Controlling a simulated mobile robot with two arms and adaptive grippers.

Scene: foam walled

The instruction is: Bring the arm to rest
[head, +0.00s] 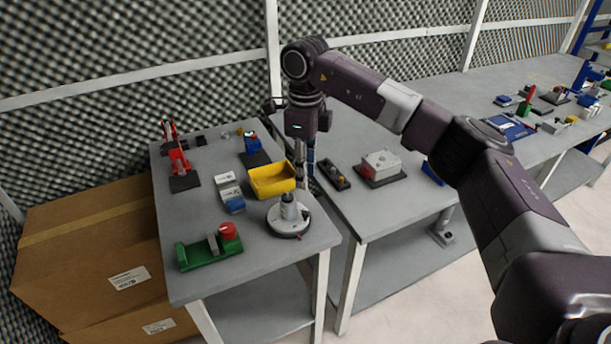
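My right arm reaches in from the right side of the head view, arches over the benches, and its wrist points down. My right gripper (304,165) hangs over the gap region between the two grey benches, just right of the yellow bin. Its fingers are small and partly lost against the dark items behind, so I cannot tell whether they are apart or together. I see no object clearly held in it. My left gripper and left arm are not in view.
The yellow bin (272,181) sits above a round grey stand (288,217) on the left bench (258,255). Nearby are a green fixture (208,248), a red clamp (179,163) and a grey box (381,165). Cardboard boxes (85,245) stand left.

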